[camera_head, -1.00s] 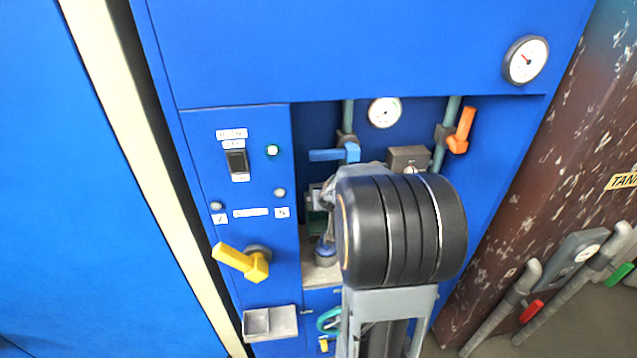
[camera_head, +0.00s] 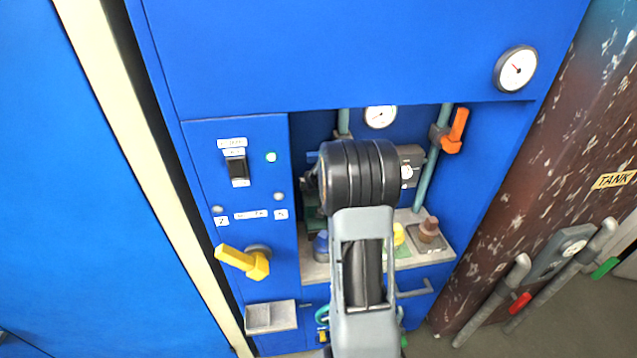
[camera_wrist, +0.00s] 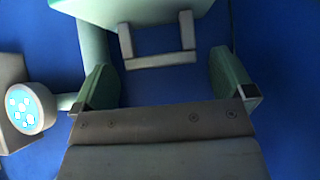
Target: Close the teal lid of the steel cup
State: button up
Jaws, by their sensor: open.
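In the wrist view my gripper (camera_wrist: 161,68) is open, its two green fingers wide apart with nothing between the pads. Just beyond the fingers, at the top of that view, is a pale teal piece (camera_wrist: 150,8) with a grey U-shaped bracket (camera_wrist: 160,60). It may be the lid, but I cannot tell for sure. The steel cup is not identifiable in either view. In the head view my arm covers the middle of the recess and hides my gripper. A dark green piece (camera_head: 314,217) shows in part just left of the arm.
On the grey shelf (camera_head: 436,255) stand a blue-topped item (camera_head: 321,246), a yellow one (camera_head: 398,235) and a brown one (camera_head: 428,229). A grey box (camera_head: 411,153), a teal pipe (camera_head: 428,172) and an orange handle (camera_head: 455,130) are right of my arm. A yellow lever (camera_head: 240,261) sticks out left.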

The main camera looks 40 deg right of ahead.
jog(key=shift+c, duration=0.5)
jog(key=c, duration=1.2)
jog(key=shift+b, duration=0.3)
jog(key=shift+s+f+b, duration=0.1)
jog(key=shift+f+b, duration=0.05)
jog(key=shift+b, duration=0.35)
